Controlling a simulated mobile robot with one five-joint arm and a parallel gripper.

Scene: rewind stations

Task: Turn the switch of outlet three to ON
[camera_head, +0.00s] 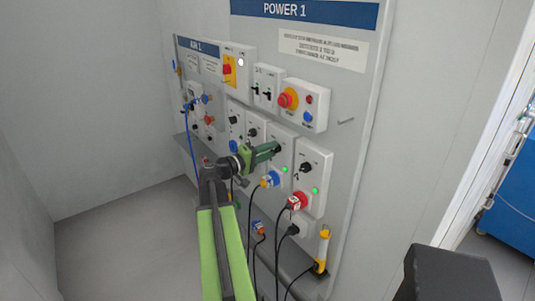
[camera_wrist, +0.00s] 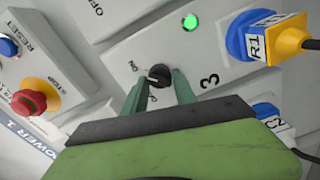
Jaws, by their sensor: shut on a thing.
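In the wrist view, the black rotary switch (camera_wrist: 158,75) of outlet three sits on a pale panel marked "3" (camera_wrist: 209,80). My gripper (camera_wrist: 160,88) has its two green fingers closed around the switch's sides. An "ON" label (camera_wrist: 132,66) shows beside the switch; the other label is partly hidden by a finger. The switch's exact pointing is hard to tell. A green lamp (camera_wrist: 190,20) on this panel is lit. In the head view, my gripper (camera_head: 272,150) reaches the outlet panel (camera_head: 279,187) and hides the switch.
A blue socket with a yellow plug marked R1 (camera_wrist: 272,38) is close by. A red emergency button (camera_wrist: 30,103) and blue reset button (camera_wrist: 8,46) show at left. In the head view, a neighbouring outlet (camera_head: 313,163) with a red plug (camera_head: 297,203) stands right; cables hang below.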

